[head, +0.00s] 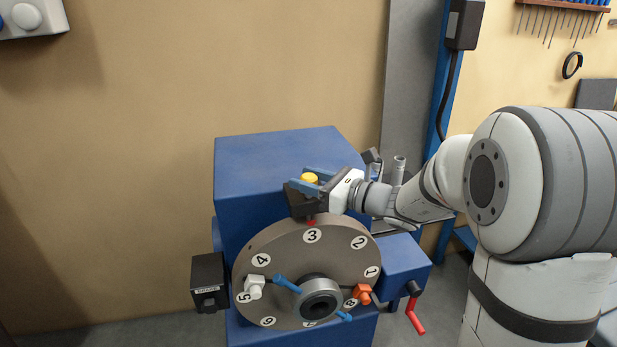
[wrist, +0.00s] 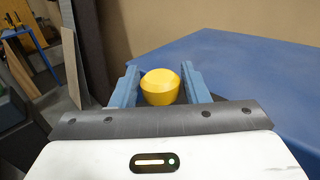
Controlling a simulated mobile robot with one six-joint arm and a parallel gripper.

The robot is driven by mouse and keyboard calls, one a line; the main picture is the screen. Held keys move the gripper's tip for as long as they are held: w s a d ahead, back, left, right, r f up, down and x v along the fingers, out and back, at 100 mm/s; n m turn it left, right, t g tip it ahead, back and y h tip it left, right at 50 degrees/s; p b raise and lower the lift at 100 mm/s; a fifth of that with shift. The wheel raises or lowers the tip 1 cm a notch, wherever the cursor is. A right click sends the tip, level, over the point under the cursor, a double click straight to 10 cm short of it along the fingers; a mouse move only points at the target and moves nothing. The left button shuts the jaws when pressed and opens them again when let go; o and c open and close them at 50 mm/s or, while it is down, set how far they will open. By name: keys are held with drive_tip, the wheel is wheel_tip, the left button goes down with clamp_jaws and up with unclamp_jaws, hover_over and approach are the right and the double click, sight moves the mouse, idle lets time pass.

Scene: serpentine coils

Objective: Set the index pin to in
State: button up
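The index pin appears to be the yellow knob (head: 310,178) on the dark block (head: 302,201) above the numbered grey dial (head: 290,245). It also shows in the wrist view (wrist: 160,87) as a round yellow head. A small red mark is under the block, near the dial's number 3. My gripper (head: 313,179) reaches in from the right with its two blue fingers on either side of the knob. In the wrist view my gripper (wrist: 162,85) has the knob between its fingers, with very little gap. I cannot tell whether both fingers press on it. The pin's shaft is hidden.
The blue machine body (head: 270,160) stands behind the dial. A blue-handled hub (head: 318,298), a white clamp (head: 254,286), an orange clamp (head: 361,293) and a red-handled crank (head: 415,316) are on the front. A black labelled box (head: 208,281) is at left.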

drive_tip(key=shift+o, duration=1.3)
drive_tip(key=shift+r, duration=0.15)
drive_tip(key=shift+d, duration=0.1)
drive_tip(key=b+v, duration=0.1)
drive_tip(key=v, duration=0.6)
drive_tip(key=shift+s+d, duration=0.2)
drive_tip(key=shift+d, duration=0.1)
drive_tip(key=s+a+f+n+g+h, duration=0.1)
drive_tip(key=s+f+n+g+h, duration=0.25)
drive_tip(key=s+n, duration=0.3)
drive_tip(key=s+a+f+n+g+h, duration=0.1)
drive_tip(key=s+f+n+g+h, duration=0.1)
drive_tip(key=s+f+n+g, duration=0.45)
drive_tip(key=s+d+f+n+t+h, duration=0.1)
drive_tip(key=s+d+n+t+h, duration=0.3)
drive_tip(key=s+d+n+h, duration=0.5)
drive_tip(key=d+n+h, duration=0.1)
drive_tip(key=d, duration=0.1)
drive_tip(key=shift+d+f+n, duration=0.15)
drive_tip(key=shift+d+n, duration=0.25)
